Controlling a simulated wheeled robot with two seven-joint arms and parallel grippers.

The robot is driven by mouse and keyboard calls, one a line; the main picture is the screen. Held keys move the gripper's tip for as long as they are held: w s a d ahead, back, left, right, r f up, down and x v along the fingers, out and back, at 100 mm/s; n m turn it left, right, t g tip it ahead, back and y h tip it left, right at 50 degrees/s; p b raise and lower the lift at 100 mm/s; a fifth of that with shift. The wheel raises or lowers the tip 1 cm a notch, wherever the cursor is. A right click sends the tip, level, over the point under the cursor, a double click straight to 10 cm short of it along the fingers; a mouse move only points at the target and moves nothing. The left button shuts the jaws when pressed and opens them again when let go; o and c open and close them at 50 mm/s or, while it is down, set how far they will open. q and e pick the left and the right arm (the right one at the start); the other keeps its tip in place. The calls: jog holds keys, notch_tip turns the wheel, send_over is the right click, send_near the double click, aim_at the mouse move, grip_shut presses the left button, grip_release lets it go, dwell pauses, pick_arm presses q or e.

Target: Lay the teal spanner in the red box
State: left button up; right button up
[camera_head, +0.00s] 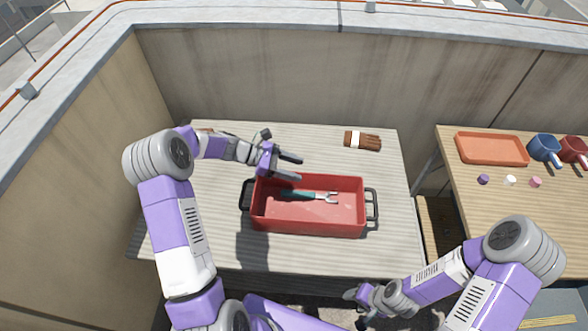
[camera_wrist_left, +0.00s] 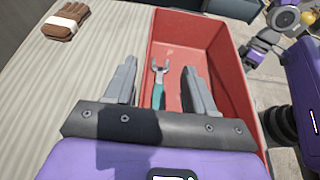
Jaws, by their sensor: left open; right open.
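The red box (camera_head: 310,226) stands on the table, with a black handle at each end. The teal spanner (camera_head: 308,195) lies inside the box, teal handle to the left and grey open jaw to the right. My left gripper (camera_head: 293,168) is open above the far left part of the box, apart from the spanner. In the left wrist view, the spanner (camera_wrist_left: 159,84) shows between the two fingers of the left gripper (camera_wrist_left: 160,85), and the box (camera_wrist_left: 222,45) is beneath. My right gripper (camera_head: 358,303) is open in front of the table's near edge, away from the box.
A brown glove-like bundle with a white band (camera_head: 362,140) lies at the table's back right. Walls close the back and left.

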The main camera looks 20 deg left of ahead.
pick_arm(q)
jog(key=p+v, duration=0.2)
jog(key=v, duration=0.9)
jog(key=shift+a+r, duration=0.1)
jog(key=shift+a, duration=0.2)
